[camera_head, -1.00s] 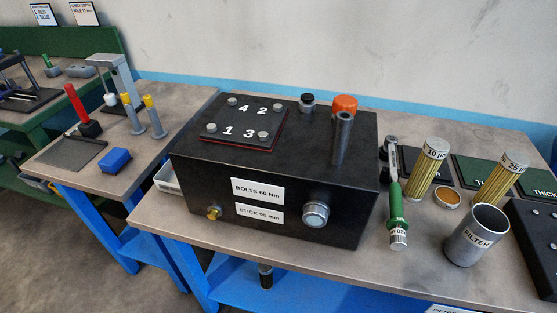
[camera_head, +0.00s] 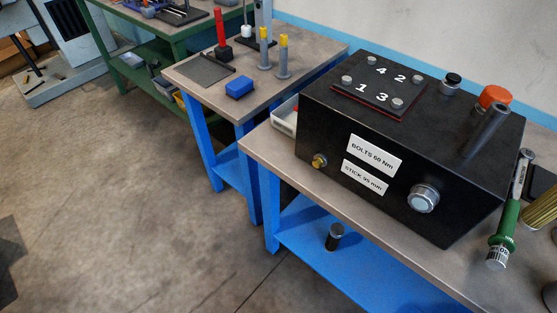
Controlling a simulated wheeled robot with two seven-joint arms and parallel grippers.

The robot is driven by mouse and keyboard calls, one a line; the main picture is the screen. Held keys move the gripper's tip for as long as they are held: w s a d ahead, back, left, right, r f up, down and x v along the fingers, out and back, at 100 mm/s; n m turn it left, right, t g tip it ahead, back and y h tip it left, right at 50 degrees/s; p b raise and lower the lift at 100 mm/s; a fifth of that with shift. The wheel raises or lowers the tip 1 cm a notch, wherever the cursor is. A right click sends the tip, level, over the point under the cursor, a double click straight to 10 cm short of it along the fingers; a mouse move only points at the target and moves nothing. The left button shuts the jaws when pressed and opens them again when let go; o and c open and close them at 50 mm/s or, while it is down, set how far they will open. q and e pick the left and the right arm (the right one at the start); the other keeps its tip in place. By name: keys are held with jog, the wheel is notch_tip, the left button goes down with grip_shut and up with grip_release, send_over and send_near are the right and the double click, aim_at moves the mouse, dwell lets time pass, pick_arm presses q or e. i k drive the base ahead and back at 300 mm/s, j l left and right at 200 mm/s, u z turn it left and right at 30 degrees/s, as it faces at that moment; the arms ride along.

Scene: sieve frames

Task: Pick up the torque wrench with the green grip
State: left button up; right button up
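The torque wrench (camera_head: 505,222) with the green grip lies on the table at the right, just beside the right side of the black box. Its metal head end points away from me and its scale end lies near the table's front edge. Neither of my grippers shows in the head view.
The black box (camera_head: 329,133) with numbered bolts and an orange cap (camera_head: 494,97) fills much of the blue-legged table (camera_head: 262,152). A second table (camera_head: 194,87) at the left bears a blue block (camera_head: 239,88). A dark cylinder (camera_head: 335,236) stands on the lower shelf. Open floor (camera_head: 130,210) lies at the left.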

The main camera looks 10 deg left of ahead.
aim_at(504, 237)
jog(key=z, duration=1.45)
jog(key=i+l+u, duration=0.1)
jog(key=l+u, duration=0.9)
jog(key=i+j, duration=0.05)
jog(key=j, duration=0.05)
